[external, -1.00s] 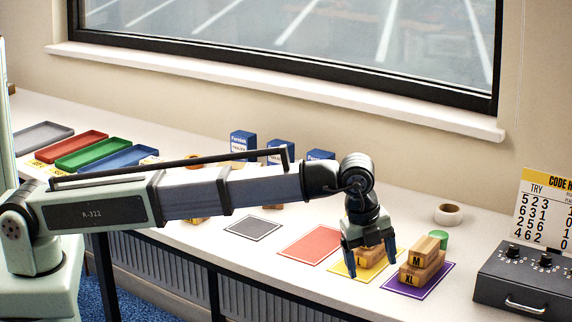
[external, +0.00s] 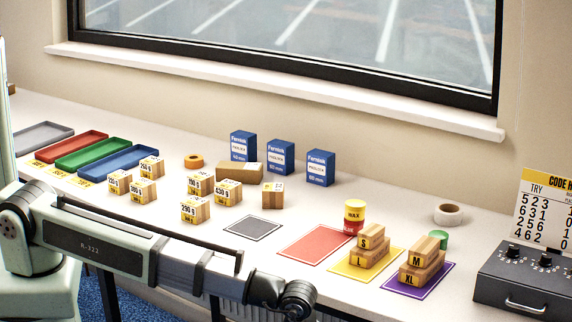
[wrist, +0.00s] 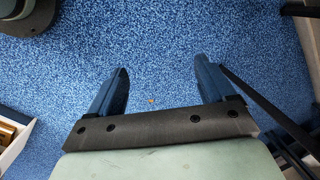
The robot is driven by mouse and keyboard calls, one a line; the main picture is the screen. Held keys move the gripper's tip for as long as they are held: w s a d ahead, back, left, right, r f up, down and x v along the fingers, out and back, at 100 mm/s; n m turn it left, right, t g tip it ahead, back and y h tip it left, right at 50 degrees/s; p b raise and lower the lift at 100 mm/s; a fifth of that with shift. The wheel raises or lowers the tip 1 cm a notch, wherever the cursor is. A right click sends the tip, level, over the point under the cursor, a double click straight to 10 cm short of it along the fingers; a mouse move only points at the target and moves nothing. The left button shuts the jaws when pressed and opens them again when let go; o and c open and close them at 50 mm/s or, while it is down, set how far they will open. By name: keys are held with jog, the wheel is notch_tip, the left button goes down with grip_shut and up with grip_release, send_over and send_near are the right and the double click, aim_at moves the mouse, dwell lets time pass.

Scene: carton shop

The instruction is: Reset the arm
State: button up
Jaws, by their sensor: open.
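My gripper (wrist: 162,80) shows in the wrist view, open, with two blue fingers spread apart and nothing between them. Below it is the blue speckled floor (wrist: 150,40). In the external view my arm reaches low along the front edge of the table, and the gripper itself is out of frame below. On the yellow mat (external: 341,266), a small S carton (external: 373,243) rests on an L carton (external: 366,256). On the purple mat (external: 394,284), an M carton (external: 421,254) rests on an XL carton (external: 421,272).
Several weight-marked cartons (external: 196,210) stand mid-table, near blue Fermtek boxes (external: 280,157). The grey mat (external: 252,228) is bare. Coloured trays (external: 92,152) lie left; a black control box (external: 530,275) stands right.

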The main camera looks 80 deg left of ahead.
jog(key=s+a+f+n+g, duration=0.4)
jog(key=s+a+f+n, duration=0.4)
jog(key=s+a+f, duration=0.95)
jog(key=s+a+f+n+g, duration=0.1)
jog(key=s+f+n, duration=0.1)
jog(key=s, duration=0.5)
jog(key=s+a+f+n+g, duration=0.1)
jog(key=s+a+f+n, duration=0.1)
jog(key=s, duration=0.6)
jog(key=s+a+f+n+g+h, duration=0.1)
jog(key=s+a+f+n, duration=0.1)
jog(key=s+f+n, duration=0.2)
jog(key=s, duration=0.3)
jog(key=shift+s+a+f+g, duration=0.15)
jog(key=shift+s+f+g, duration=0.15)
jog(key=shift+g, duration=0.1)
